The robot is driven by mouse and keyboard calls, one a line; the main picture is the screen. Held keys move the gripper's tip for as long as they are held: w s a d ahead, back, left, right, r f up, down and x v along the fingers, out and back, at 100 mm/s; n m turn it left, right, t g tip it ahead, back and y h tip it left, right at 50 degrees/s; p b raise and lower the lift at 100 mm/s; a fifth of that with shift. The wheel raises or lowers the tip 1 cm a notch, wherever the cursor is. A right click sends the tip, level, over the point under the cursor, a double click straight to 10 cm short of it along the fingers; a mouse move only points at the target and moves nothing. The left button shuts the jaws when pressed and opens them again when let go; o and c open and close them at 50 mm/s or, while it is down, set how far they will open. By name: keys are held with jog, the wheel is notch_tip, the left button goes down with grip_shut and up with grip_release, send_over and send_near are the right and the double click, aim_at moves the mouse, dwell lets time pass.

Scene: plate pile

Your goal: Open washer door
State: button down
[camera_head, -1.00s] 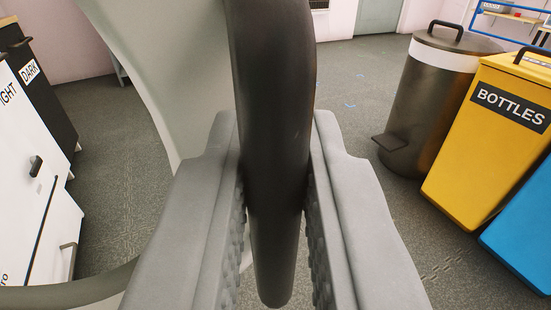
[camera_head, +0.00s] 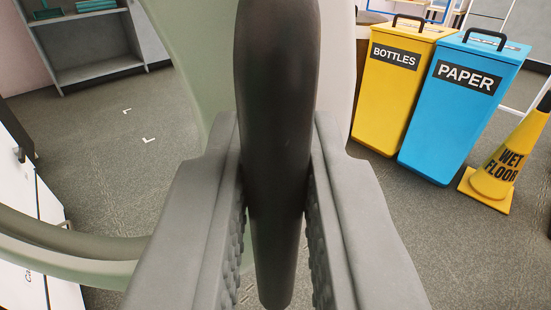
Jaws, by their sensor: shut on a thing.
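My gripper (camera_head: 276,225) fills the lower middle of the view. Its two grey ridged fingers are shut on a dark, thick, rounded bar that looks like the washer door's handle (camera_head: 277,110). The handle runs upright between the fingers. Behind it, a pale green-grey curved panel that looks like the washer door (camera_head: 209,55) rises at the top middle. A curved rim of the same kind (camera_head: 70,257) crosses the lower left. The washer's body cannot be made out for sure.
A yellow BOTTLES bin (camera_head: 393,100), a blue PAPER bin (camera_head: 450,125) and a yellow wet-floor cone (camera_head: 505,165) stand at the right. A grey shelf (camera_head: 95,60) is at the upper left. White fronts (camera_head: 25,220) stand at the left edge. Grey floor is clear at mid-left.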

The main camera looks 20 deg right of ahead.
jog(key=s+a, duration=0.4)
jog(key=shift+s, duration=0.25)
jog(key=c, duration=1.5)
grip_release()
jog(key=shift+s+a, duration=0.15)
jog(key=v, duration=1.7)
